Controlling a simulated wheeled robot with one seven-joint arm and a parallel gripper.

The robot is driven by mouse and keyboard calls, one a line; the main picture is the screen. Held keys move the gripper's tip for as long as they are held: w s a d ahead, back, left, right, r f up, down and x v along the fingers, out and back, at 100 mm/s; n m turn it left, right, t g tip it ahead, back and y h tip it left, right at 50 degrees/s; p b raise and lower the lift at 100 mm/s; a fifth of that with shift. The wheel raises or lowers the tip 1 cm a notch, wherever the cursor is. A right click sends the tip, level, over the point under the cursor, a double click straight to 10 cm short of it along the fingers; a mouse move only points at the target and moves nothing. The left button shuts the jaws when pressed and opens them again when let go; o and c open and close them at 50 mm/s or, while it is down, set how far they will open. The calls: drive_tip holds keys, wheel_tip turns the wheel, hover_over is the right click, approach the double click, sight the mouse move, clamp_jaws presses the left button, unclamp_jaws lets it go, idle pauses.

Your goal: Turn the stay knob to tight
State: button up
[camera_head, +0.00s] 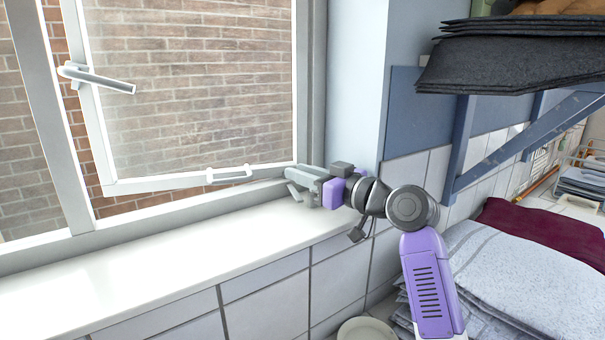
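The window (200,90) stands with its sash swung outward at the left. My gripper (290,184) is at the right end of the sill, close to the lower right corner of the window frame, with its grey fingers pointing left. I cannot tell whether the fingers are apart or shut on something. I cannot make out the stay knob; the gripper covers the frame corner there. A small white bracket-like piece (230,174) sits on the sash's bottom rail, left of my gripper and apart from it.
A lever handle (97,78) is on the sash's left side. The white sill (150,270) is bare. A blue shelf bracket (520,140) with dark folded cloths (510,60) juts out at the upper right. Folded grey and maroon textiles (545,232) lie at the lower right.

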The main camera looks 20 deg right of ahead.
clamp_jaws()
drive_tip(key=shift+p, duration=0.3)
drive_tip(key=shift+m+t+h, duration=0.3)
drive_tip(key=shift+m+h, duration=0.1)
drive_tip(key=shift+h, duration=0.2)
drive_tip(key=shift+w+d+m+h+p, duration=0.1)
drive_tip(key=shift+d+m+h+p, duration=0.1)
drive_tip(key=shift+m+h+p, duration=0.25)
drive_tip(key=shift+o, duration=1.7)
unclamp_jaws()
